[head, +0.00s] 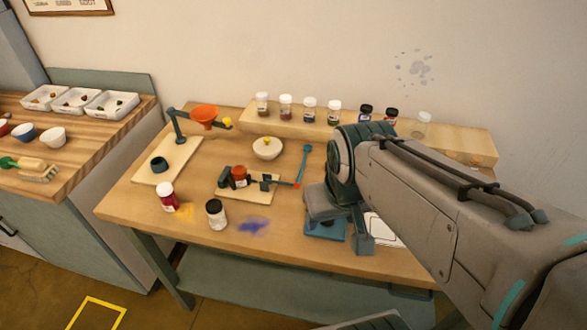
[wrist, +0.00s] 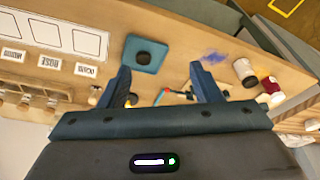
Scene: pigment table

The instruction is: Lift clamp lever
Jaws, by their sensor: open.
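In the wrist view, part of the lever (wrist: 179,91) shows small between the fingers, partly hidden by the gripper body. My gripper (wrist: 163,84) is open with nothing between its fingertips. In the head view my gripper is right of the clamp, over the table and apart from the lever; my arm hides part of it.
A white bowl (head: 268,147) is behind the clamp. A white jar (head: 216,214) and a red jar (head: 167,197) stand in front. A wooden shelf (head: 350,128) with several jars runs along the back.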

